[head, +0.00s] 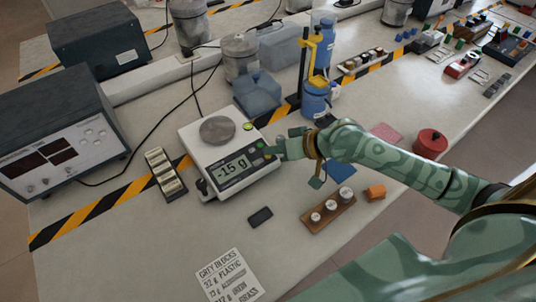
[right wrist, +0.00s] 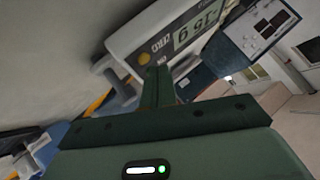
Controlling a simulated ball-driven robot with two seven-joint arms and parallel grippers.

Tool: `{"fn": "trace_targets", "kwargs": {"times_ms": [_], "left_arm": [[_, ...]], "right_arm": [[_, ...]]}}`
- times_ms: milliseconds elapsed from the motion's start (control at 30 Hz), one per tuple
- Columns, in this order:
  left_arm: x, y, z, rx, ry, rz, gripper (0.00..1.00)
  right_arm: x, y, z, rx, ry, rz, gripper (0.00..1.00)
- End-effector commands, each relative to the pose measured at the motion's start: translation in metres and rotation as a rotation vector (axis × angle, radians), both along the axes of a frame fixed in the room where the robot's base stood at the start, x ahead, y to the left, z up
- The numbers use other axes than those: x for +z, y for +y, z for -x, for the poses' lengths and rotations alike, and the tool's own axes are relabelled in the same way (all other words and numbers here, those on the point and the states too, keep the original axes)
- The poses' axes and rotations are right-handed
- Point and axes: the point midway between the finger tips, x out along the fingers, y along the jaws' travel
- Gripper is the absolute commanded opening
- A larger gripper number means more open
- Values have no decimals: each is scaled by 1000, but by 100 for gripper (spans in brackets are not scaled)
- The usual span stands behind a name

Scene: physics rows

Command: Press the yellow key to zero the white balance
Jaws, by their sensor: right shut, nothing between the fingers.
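The white balance (head: 207,163) stands on the bench with a round grey pan (head: 217,130) on top. Its display (head: 231,168) reads -15 g. The balance also shows in the right wrist view (right wrist: 130,35), with its display turned over. My right gripper (head: 272,151) is shut and empty at the right end of the balance's panel. In the right wrist view its fingertips (right wrist: 156,72) are just beside the yellow key; I cannot tell whether they touch it. My left gripper is not in view.
A dark instrument (head: 60,125) stands at left. A slotted weight holder (head: 164,173) is left of the balance. A wooden block with weights (head: 327,207), an orange block (head: 375,192) and a red pot (head: 430,143) lie to the right. Blue containers (head: 257,92) stand behind.

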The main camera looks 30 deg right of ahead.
Motion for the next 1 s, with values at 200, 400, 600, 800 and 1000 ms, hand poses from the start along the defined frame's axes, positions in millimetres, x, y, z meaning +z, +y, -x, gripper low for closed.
{"fn": "trace_targets", "kwargs": {"times_ms": [200,400,600,800,1000], "left_arm": [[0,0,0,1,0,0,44],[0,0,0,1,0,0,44],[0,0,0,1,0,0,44],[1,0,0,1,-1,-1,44],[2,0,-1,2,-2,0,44]], "right_arm": [[0,0,0,0,0,0,0],[0,0,0,0,0,0,0],[0,0,0,0,0,0,0],[-3,0,-1,0,1,1,0],[-8,1,-1,0,0,0,0]]}}
